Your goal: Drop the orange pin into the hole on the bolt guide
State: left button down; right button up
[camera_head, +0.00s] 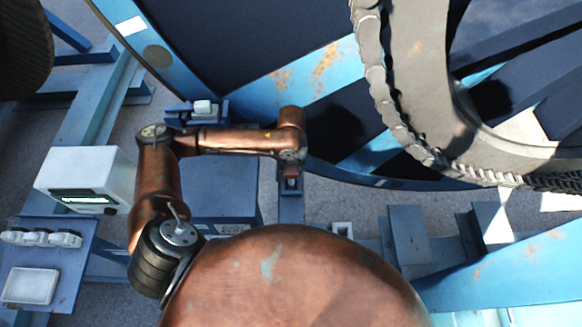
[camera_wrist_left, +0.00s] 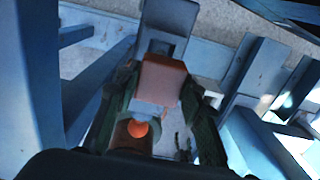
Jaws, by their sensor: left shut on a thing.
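My left gripper (camera_head: 291,168) points down at the end of my copper-coloured arm, over a narrow blue upright in front of the large reel. In the left wrist view its dark fingers (camera_wrist_left: 164,98) stand on both sides of an orange-brown block (camera_wrist_left: 165,80), which I take to be the orange pin, and are shut on it. A bright orange round end (camera_wrist_left: 137,128) shows closer to the palm. A grey-blue bracket (camera_wrist_left: 163,45), likely the bolt guide, lies just beyond the block. Its hole is hidden, and I cannot tell whether the pin touches it. My right gripper is out of view.
The blue reel (camera_head: 320,75) with a heavy chain (camera_head: 385,100) fills the upper right. A white box (camera_head: 85,178) with a lit display and a blue panel with switches (camera_head: 40,238) stand at left. Blue frame beams (camera_head: 410,240) lie at lower right.

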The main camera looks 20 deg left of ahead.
aim_at(291, 181)
pick_arm(q)
jog(key=shift+f, duration=0.95)
jog(key=shift+p, duration=0.35)
jog(key=shift+f, duration=0.25)
dwell(0.5)
jog(key=shift+f+b, duration=1.1)
jog(key=shift+f, duration=1.9)
jog(key=shift+p, duration=0.45)
jog(key=shift+f, duration=0.25)
jog(key=shift+f, duration=0.3)
jog(key=shift+p, duration=0.45)
